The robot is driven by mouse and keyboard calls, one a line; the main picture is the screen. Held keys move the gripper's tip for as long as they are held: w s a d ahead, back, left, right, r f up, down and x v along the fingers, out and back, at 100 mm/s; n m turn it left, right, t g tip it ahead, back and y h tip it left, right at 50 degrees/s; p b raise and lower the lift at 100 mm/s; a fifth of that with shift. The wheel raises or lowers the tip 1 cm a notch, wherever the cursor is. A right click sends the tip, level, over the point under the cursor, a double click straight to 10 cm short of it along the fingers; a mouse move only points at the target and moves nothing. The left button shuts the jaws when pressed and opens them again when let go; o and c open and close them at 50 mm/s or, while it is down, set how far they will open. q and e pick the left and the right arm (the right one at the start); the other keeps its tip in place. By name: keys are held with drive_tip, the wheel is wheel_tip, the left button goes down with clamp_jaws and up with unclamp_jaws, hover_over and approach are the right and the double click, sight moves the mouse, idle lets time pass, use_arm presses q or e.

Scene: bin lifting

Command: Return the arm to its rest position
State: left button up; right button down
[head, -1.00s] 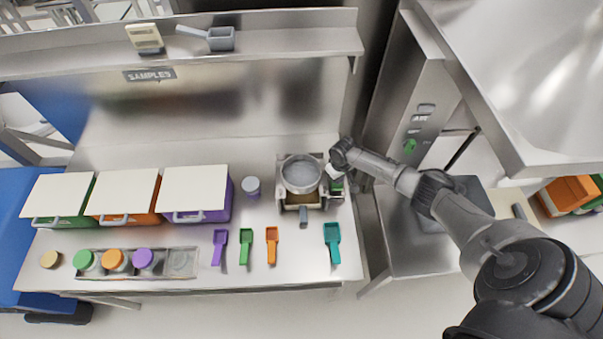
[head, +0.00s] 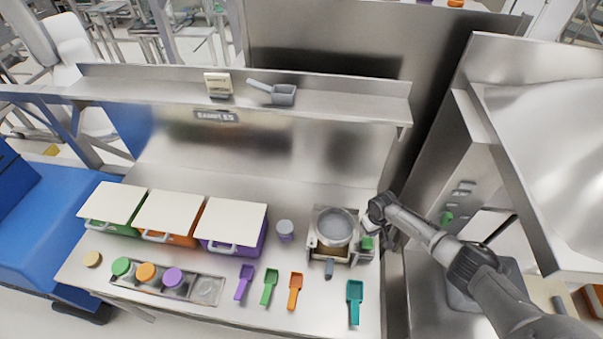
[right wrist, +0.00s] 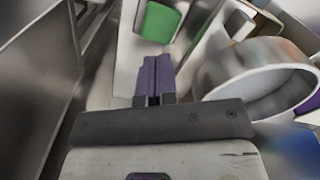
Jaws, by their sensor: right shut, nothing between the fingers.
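My right arm reaches in from the right in the head view. Its gripper (head: 369,227) is beside the bench machine (head: 313,250), which holds a round grey pan (head: 335,227). In the right wrist view the gripper's purple fingers (right wrist: 153,78) are together and empty. They point toward a green button (right wrist: 160,22) on the machine, and contact cannot be judged. The button also shows in the head view (head: 367,243). The pan's rim (right wrist: 262,70) is to the right of the fingers. My left arm is not in view.
Green (head: 112,208), orange (head: 170,219) and purple (head: 233,228) lidded bins stand on the bench's left. Purple, green, orange and teal (head: 355,302) scoops lie in front. A jar (head: 285,230) stands left of the machine. A steel cabinet (head: 440,150) is close on the right.

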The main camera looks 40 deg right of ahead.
drive_tip(key=shift+s, duration=0.1)
drive_tip(key=w+a+r+n+t+h, duration=0.25)
drive_tip(key=w+a+r, duration=0.2)
drive_tip(key=r, duration=0.25)
drive_tip(key=w+a+r+n+t+h, duration=0.1)
drive_tip(key=w+a+r+n, duration=0.2)
drive_tip(key=a+r, duration=0.3)
drive_tip(key=s+a+r+n+t, duration=0.2)
drive_tip(key=s+a+r+t, duration=0.15)
drive_tip(key=a+r, duration=0.55)
drive_tip(key=s+a+r+m+y, duration=0.1)
drive_tip(key=s+a+r+y, duration=0.15)
drive_tip(key=s+a, duration=0.7)
drive_tip(key=s+f+m+g, duration=0.1)
drive_tip(key=s+f, duration=0.3)
drive_tip(key=s, duration=0.4)
drive_tip(key=s+a+f+g+y, duration=0.1)
drive_tip(key=s+f+g, duration=0.1)
drive_tip(key=s+f, duration=0.3)
drive_tip(key=s, duration=0.4)
drive_tip(key=shift+s+a+m, duration=0.15)
drive_tip(key=shift+s+m, duration=0.1)
drive_tip(key=shift+m, duration=0.1)
